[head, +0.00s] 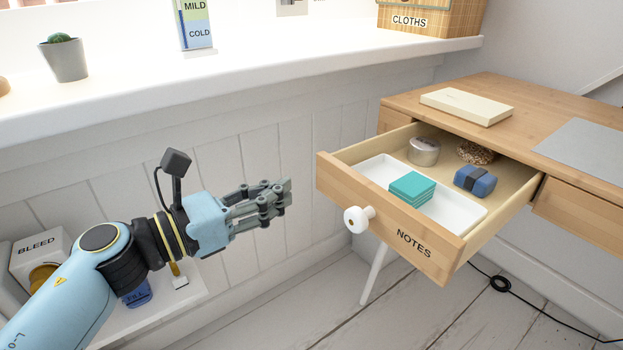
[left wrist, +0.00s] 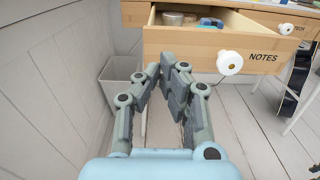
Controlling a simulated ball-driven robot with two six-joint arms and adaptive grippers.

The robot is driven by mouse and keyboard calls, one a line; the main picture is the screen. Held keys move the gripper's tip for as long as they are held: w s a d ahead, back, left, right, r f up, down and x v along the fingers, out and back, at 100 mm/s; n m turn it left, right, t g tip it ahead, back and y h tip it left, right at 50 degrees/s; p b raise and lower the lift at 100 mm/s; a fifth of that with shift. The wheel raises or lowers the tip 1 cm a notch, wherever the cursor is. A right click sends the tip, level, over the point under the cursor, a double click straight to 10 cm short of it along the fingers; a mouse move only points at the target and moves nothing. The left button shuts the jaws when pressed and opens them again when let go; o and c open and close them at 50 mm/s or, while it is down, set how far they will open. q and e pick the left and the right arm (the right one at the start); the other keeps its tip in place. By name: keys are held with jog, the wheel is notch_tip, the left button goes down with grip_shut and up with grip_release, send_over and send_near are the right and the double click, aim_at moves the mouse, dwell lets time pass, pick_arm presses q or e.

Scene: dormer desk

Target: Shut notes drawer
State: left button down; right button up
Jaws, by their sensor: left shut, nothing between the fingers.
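The notes drawer (head: 393,222) is a wooden drawer labelled NOTES, standing well open from the desk (head: 520,125) in the head view. It has a round white knob (head: 357,218) on its front. Inside are a white tray (head: 455,212) with teal notes (head: 411,188), a dark blue strapped bundle (head: 475,180), a round tin (head: 424,151) and a brown textured item (head: 476,152). My left gripper (head: 286,193) is shut and empty, left of the drawer front and apart from it. The left wrist view shows the drawer front (left wrist: 205,42) and knob (left wrist: 230,62) ahead of the fingers (left wrist: 174,72). My right gripper is not seen.
A white sill (head: 250,80) runs along the wall behind my left arm, holding a cactus pot (head: 64,60) and a CLOTHS basket (head: 432,17). A low shelf (head: 185,305) lies beneath my arm. A second drawer labelled TECH (left wrist: 299,31) is at right. A bin (left wrist: 120,80) stands under the desk.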

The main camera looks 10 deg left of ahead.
aim_at(325, 173)
pick_arm(q)
jog(key=x, duration=0.5)
jog(key=shift+w+d+b, duration=0.25)
jog(key=shift+w+b, duration=0.05)
jog(key=shift+b, duration=0.05)
jog(key=shift+w+d, duration=0.35)
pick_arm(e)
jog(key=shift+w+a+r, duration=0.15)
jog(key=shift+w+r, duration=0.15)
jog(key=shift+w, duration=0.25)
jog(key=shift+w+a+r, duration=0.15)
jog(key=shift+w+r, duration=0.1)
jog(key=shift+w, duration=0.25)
